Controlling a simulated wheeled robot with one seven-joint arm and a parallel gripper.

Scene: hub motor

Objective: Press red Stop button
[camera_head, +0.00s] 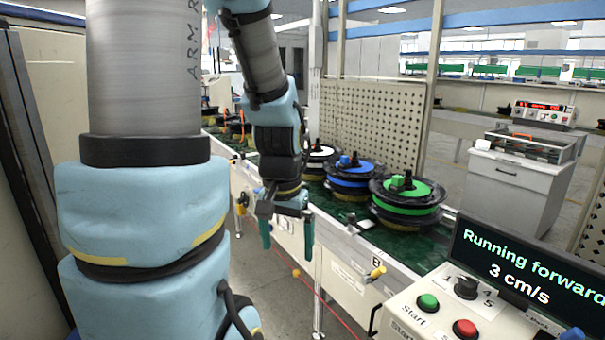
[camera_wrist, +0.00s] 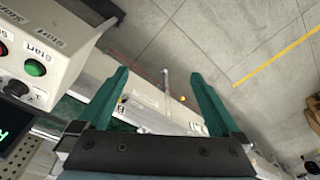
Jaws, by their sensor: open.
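The red Stop button (camera_head: 465,329) is on the sloped top of a white control box (camera_head: 405,318) at the lower right of the head view. A green Start button (camera_head: 428,302) is up and left of it, and a black knob (camera_head: 466,287) is above. In the wrist view the red button (camera_wrist: 3,48) is partly cut off at the left edge, beside the green button (camera_wrist: 35,67). My gripper (camera_head: 287,235) is open and empty, pointing down, well to the left of the box and apart from it. Its green fingers (camera_wrist: 156,75) are spread in the wrist view.
A display (camera_head: 515,262) behind the buttons reads "Running forward 3 cm/s". A green conveyor (camera_head: 345,212) carries several wheel-like motors, with a green-topped one (camera_head: 425,190) nearest the box. Yellow-tipped fittings (camera_head: 376,272) stick out from its side. Open floor lies below my gripper.

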